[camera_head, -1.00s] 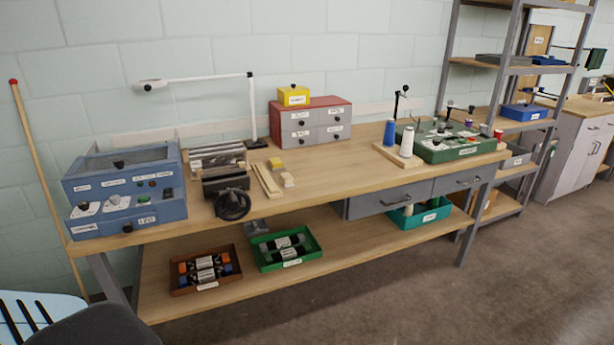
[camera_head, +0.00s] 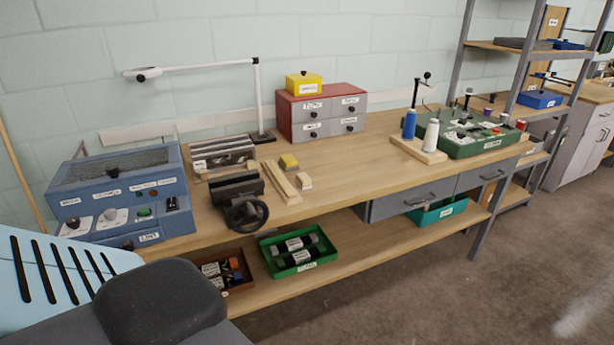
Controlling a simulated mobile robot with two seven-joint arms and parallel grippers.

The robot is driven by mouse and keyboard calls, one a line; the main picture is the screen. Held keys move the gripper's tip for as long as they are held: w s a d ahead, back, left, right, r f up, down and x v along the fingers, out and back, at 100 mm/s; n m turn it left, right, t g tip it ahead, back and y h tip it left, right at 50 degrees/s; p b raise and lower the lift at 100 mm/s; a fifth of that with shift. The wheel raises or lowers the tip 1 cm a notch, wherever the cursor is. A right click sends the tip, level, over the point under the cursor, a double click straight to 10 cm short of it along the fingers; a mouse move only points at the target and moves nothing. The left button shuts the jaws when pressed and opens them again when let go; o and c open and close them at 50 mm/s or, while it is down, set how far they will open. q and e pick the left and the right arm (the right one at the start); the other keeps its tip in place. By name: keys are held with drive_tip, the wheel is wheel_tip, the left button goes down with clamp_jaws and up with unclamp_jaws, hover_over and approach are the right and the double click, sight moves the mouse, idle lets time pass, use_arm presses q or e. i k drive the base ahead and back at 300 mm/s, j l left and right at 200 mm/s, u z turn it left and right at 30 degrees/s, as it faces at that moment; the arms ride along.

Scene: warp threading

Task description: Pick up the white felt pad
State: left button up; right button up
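I cannot make out a white felt pad for sure. A small cream block (camera_head: 305,182) lies on the workbench (camera_head: 357,169), beside the right end of light wooden strips (camera_head: 281,184). A small yellow block (camera_head: 289,161) lies just behind it. Both are too small to tell what they are made of. Neither of my grippers is in view.
A blue control box (camera_head: 125,189) stands at the bench's left end, with a dark vise-like device (camera_head: 237,194) right of it. A red and grey drawer cabinet (camera_head: 322,111) stands at the back. Bare bench lies between the cabinet and the thread spools (camera_head: 431,136).

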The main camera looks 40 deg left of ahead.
sight(302, 179)
drive_tip(key=i+j+z, duration=0.1)
drive_tip(key=j, duration=1.7)
drive_tip(key=i+z, duration=0.05)
